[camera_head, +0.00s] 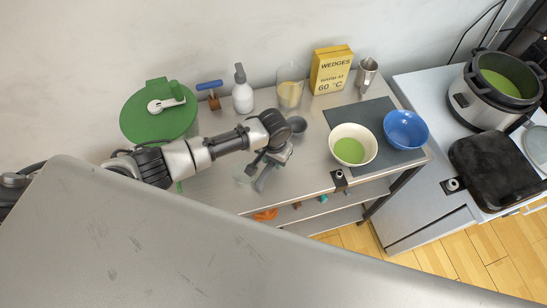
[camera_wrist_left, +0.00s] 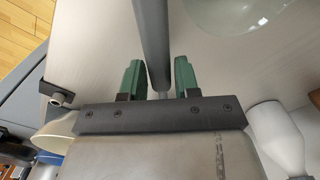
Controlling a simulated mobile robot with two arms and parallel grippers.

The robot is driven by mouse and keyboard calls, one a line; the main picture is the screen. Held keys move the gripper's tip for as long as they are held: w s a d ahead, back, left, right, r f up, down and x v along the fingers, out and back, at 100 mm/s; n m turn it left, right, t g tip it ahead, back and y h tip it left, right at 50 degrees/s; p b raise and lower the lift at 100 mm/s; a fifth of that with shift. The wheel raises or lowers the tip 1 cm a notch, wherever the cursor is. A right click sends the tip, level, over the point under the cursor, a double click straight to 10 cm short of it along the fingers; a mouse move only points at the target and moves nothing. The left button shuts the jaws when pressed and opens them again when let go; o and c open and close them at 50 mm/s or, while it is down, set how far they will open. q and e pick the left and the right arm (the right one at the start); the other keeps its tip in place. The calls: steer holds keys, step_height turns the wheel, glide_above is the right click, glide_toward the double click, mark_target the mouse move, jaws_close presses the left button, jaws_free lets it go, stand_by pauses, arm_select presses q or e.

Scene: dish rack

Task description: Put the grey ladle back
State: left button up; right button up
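The grey ladle's dark round bowl (camera_head: 297,125) shows in the head view, low over the metal counter just beyond my left gripper. In the left wrist view, the ladle's grey handle (camera_wrist_left: 153,40) runs from the top edge down between the green fingers of my left gripper (camera_wrist_left: 158,78). The ladle's bowl is outside the wrist view. My right gripper is not in view.
A clear glass bowl (camera_wrist_left: 240,12) is beside the handle. A green-lidded container (camera_head: 150,125), white bottle (camera_head: 242,96), glass (camera_head: 289,94) and yellow box (camera_head: 331,70) stand along the wall. A cream bowl (camera_head: 368,132) and blue bowl (camera_head: 405,129) are right. A scratched grey surface (camera_head: 180,245) covers the foreground.

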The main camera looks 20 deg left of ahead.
arm_select(q)
steer(key=shift+o, duration=0.3)
steer(key=o, duration=0.5)
step_height(320, 180, up, 11)
steer(key=b, duration=0.1)
steer(key=shift+b, duration=0.3)
steer(key=shift+f, duration=0.15)
stand_by(0.8)
